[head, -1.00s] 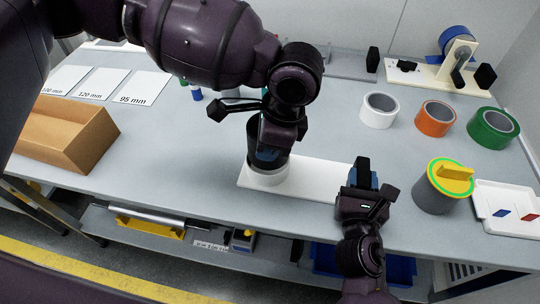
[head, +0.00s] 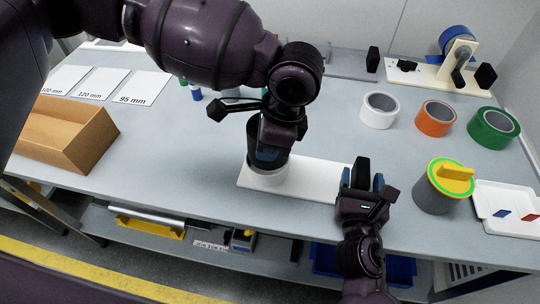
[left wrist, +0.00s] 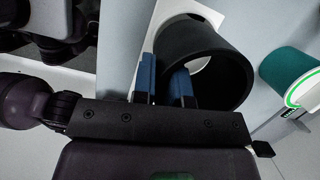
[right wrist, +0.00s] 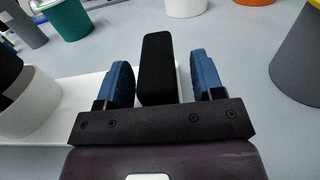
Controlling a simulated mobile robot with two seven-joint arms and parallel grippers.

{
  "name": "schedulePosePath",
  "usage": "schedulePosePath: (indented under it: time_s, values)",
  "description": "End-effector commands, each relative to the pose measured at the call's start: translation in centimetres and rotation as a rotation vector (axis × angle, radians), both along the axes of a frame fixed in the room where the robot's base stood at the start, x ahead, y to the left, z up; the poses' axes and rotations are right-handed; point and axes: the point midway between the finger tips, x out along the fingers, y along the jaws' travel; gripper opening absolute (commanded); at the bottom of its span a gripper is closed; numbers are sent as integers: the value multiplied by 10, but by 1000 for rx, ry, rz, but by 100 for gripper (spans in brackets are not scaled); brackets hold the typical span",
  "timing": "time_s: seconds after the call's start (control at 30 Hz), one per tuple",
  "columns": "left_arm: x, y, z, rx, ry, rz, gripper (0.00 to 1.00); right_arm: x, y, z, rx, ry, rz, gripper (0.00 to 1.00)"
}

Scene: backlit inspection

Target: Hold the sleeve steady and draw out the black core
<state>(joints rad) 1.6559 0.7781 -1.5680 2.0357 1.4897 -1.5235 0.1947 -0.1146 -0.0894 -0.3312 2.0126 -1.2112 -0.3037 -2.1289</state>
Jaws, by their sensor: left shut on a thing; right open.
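A black core (head: 254,143), an open tube, stands upright in a white sleeve (head: 269,178) on the white board (head: 315,180). In the left wrist view my left gripper (left wrist: 165,80) is shut on the wall of the core (left wrist: 203,58), one blue finger inside the tube and one outside. My right gripper (head: 362,181) is open at the right end of the board. In the right wrist view a black upright block (right wrist: 157,68) stands between its blue fingers, with gaps on both sides. The sleeve (right wrist: 30,105) is at that view's left edge, apart from the right gripper.
A grey cup with a yellow-handled lid (head: 440,185) stands just right of my right gripper. White (head: 380,112), orange (head: 436,120) and green (head: 493,129) rolls stand behind. A cardboard box (head: 75,135) is at left. The table left of the board is clear.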

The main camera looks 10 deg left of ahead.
Motion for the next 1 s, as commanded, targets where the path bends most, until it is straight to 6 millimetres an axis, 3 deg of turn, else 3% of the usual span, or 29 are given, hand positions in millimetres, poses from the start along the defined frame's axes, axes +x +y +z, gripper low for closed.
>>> schedulePosePath:
  time_s: [0.17,0.6,1.0]
  values:
    - [0,0,0,0,-1,0,0,-14,0,0,0,1,-1,62]
    - [0,0,0,0,-1,0,0,-73,2,0,0,4,-1,62]
    - [0,0,1,0,-1,0,0,-111,3,-1,-4,3,1,62]
